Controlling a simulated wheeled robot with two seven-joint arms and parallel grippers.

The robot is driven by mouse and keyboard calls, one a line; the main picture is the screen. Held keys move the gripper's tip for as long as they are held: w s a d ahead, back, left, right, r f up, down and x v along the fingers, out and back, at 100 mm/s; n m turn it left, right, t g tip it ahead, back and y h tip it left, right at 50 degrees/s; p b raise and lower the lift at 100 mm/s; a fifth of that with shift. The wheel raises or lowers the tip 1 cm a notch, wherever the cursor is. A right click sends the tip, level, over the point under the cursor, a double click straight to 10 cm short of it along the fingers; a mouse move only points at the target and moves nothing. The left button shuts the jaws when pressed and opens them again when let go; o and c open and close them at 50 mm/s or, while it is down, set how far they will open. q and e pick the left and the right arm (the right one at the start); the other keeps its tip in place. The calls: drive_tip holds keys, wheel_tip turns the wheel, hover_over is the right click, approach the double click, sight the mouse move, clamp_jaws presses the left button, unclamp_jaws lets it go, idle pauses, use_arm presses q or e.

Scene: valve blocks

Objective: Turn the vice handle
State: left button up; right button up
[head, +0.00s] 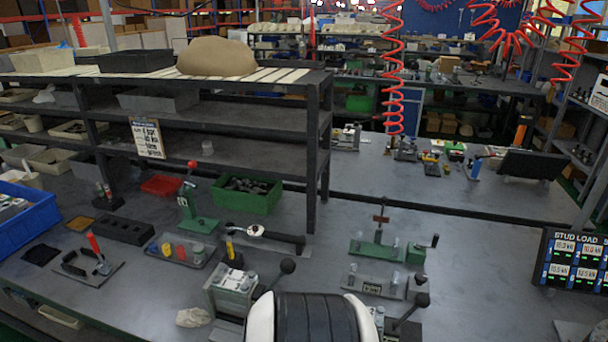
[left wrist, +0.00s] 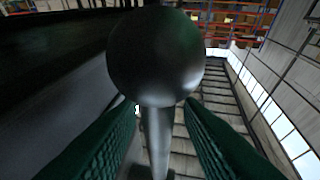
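In the left wrist view, a dark ball knob (left wrist: 154,58) sits on a grey rod (left wrist: 156,140). My left gripper (left wrist: 160,108) is open, its two green ridged fingers on either side of the rod, with gaps visible on both sides. In the head view, a grey vice-like block (head: 233,290) stands at the front centre with a dark ball-ended handle (head: 288,266). A similar ball-ended lever (head: 421,300) is to its right. I cannot tell for certain which one the wrist view shows. My arm covers part of the bench between them. My right gripper is not seen.
A green clamp fixture (head: 375,250) and a grey block with a small lever (head: 378,285) stand to the right. A torque wrench (head: 265,234) lies behind the block. A load display (head: 575,262) is at far right. A dark shelf (head: 230,150) rises behind.

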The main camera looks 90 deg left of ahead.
use_arm(q)
drive_tip(key=b+v, duration=0.3)
drive_tip(key=v, duration=0.7)
drive_tip(key=shift+w+d+f, duration=0.2)
